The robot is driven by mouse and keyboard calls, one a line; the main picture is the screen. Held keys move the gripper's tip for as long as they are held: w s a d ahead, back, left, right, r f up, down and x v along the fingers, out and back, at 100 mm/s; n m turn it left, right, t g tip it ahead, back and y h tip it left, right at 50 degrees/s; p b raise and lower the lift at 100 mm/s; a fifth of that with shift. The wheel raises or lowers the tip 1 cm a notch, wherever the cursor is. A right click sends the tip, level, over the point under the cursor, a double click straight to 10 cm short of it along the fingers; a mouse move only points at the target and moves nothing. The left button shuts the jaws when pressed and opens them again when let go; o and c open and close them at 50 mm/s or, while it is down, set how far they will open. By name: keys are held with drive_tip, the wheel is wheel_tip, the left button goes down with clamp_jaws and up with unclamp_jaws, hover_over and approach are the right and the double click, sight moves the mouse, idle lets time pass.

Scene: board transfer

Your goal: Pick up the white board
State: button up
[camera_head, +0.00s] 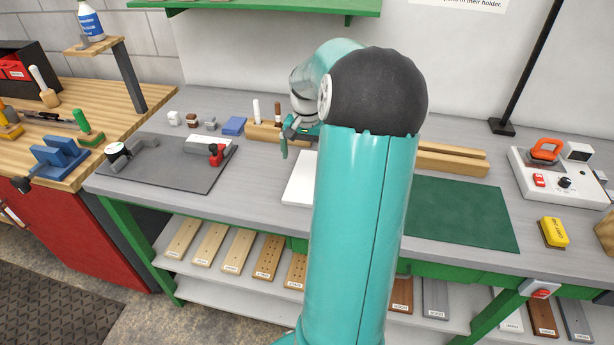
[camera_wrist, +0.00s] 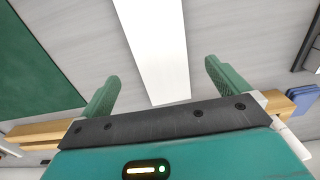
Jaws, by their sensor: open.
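The white board (camera_head: 298,180) lies flat on the grey bench, partly hidden behind my teal arm in the head view. In the wrist view the white board (camera_wrist: 155,45) runs from the top edge down to between my fingertips. My gripper (camera_wrist: 162,80) is open, with one green finger on each side of the board's near end. The fingers look apart from the board, and I cannot tell their height above it. In the head view my gripper (camera_head: 285,140) is small and partly hidden by the arm, just behind the board.
A dark green mat (camera_head: 460,214) lies right of the board. A dark grey mat (camera_head: 175,170) with small tools lies left. Wooden bars (camera_head: 455,160) lie along the back, near a blue block (camera_head: 233,126). A white device (camera_head: 560,185) and a yellow block (camera_head: 554,233) stand at the right.

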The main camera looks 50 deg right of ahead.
sight(307, 175)
drive_tip(key=shift+f, duration=3.1)
drive_tip(key=c, duration=1.2)
drive_tip(key=shift+r, duration=0.1)
